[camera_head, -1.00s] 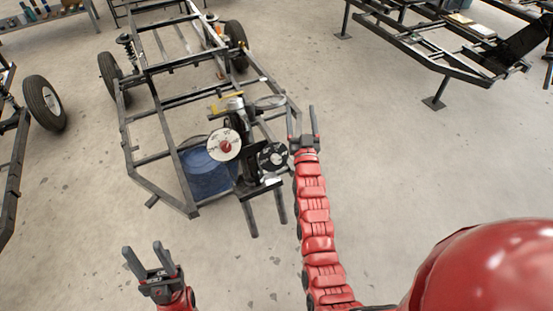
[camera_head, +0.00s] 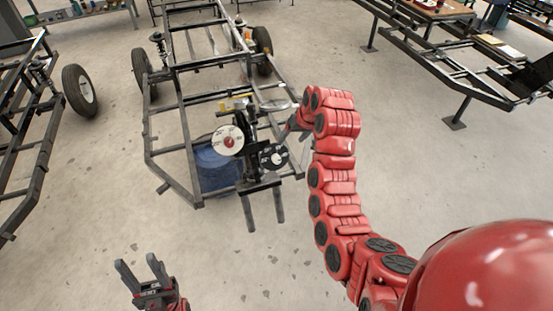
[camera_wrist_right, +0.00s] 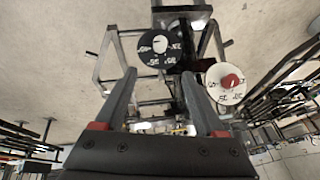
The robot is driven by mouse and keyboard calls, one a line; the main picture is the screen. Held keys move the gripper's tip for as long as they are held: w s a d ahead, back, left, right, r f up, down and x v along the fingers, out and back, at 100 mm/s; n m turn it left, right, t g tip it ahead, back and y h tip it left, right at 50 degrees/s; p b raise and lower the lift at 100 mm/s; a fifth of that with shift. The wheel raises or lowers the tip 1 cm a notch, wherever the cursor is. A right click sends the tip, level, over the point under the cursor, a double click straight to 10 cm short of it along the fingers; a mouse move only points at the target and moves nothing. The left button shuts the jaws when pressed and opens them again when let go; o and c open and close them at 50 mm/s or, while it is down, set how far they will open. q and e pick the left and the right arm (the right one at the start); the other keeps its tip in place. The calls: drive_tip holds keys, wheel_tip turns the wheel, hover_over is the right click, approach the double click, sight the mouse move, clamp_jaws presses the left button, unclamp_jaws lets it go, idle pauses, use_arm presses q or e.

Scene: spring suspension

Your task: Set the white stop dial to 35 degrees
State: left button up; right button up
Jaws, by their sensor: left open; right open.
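The white dial (camera_head: 220,146) has dark marks and a red centre knob (camera_head: 228,142). It faces me on the black stand at the front of the frame. It also shows upside down in the right wrist view (camera_wrist_right: 216,92), right of my fingers. A black dial (camera_head: 267,161) sits beside it to the lower right. In the wrist view the black dial (camera_wrist_right: 148,57) with its white knob lies ahead of my fingertips. My right gripper (camera_head: 291,126) is open and empty, right of both dials and partly hidden by my arm; its fingers (camera_wrist_right: 159,74) show apart. My left gripper (camera_head: 137,261) is open and empty at the lower left.
The dark metal chassis frame (camera_head: 172,183) with wheels stands around and behind the stand. A blue round container (camera_head: 213,172) is below the dials. Two bars (camera_head: 249,212) stick out at the front. Another frame (camera_head: 440,60) stands at right. The floor in front is clear.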

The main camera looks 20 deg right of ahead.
drive_tip(key=b, duration=0.2)
approach(278, 158)
drive_tip(key=x, duration=0.7)
drive_tip(key=shift+a, duration=0.1)
drive_tip(key=shift+w+f, duration=0.15)
drive_tip(key=shift+w, duration=0.1)
drive_tip(key=shift+x, duration=1.05)
clamp_jaws()
